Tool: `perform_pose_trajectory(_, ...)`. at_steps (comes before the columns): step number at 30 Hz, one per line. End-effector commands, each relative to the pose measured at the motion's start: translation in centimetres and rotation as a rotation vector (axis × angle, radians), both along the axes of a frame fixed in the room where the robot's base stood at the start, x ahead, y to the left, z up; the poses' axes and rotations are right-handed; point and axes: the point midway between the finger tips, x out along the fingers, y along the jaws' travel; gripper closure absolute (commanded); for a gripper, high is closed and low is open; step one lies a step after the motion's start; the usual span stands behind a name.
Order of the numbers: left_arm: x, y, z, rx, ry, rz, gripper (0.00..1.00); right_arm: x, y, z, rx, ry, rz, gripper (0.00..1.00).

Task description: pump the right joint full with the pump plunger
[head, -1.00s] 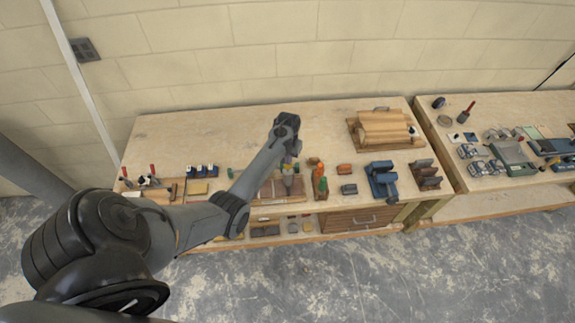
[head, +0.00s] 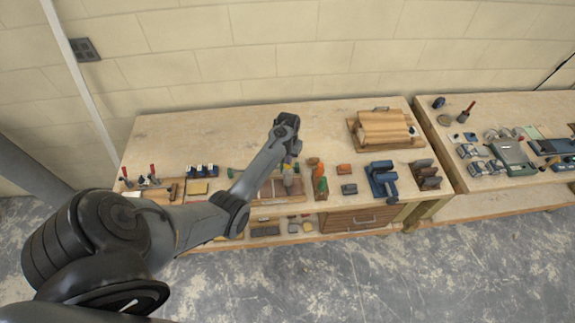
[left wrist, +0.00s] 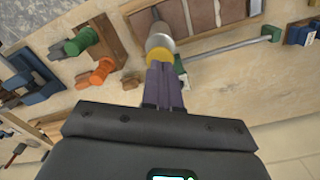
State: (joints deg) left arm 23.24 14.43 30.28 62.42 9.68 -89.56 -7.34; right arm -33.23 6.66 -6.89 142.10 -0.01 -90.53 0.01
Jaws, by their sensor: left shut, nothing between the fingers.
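The pump shows in the left wrist view with a yellow plunger cap (left wrist: 154,58), a pale grey body (left wrist: 158,38) and a dark nozzle end pointing at the bench. In the head view the pump (head: 288,184) is small and partly hidden by my arm. My left gripper (left wrist: 161,70) is shut and empty, its dark fingertips right at the yellow cap; I cannot tell whether they touch it. Reddish-brown bricks (left wrist: 202,14) lie beside the pump, with narrow joints between them. How full the right joint is cannot be seen. My right gripper is not in view.
A grey rod (left wrist: 230,48) runs along the bricks. The back of the bench (head: 210,130) is clear.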

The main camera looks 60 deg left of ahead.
Motion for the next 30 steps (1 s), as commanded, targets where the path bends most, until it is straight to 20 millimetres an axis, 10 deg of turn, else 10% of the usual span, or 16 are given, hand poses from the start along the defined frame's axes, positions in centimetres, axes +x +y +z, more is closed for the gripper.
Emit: perform_pose_trajectory(30, 0.0, 0.0, -3.6, -0.001, 0.001, 0.000, 1.00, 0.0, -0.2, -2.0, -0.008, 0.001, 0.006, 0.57)
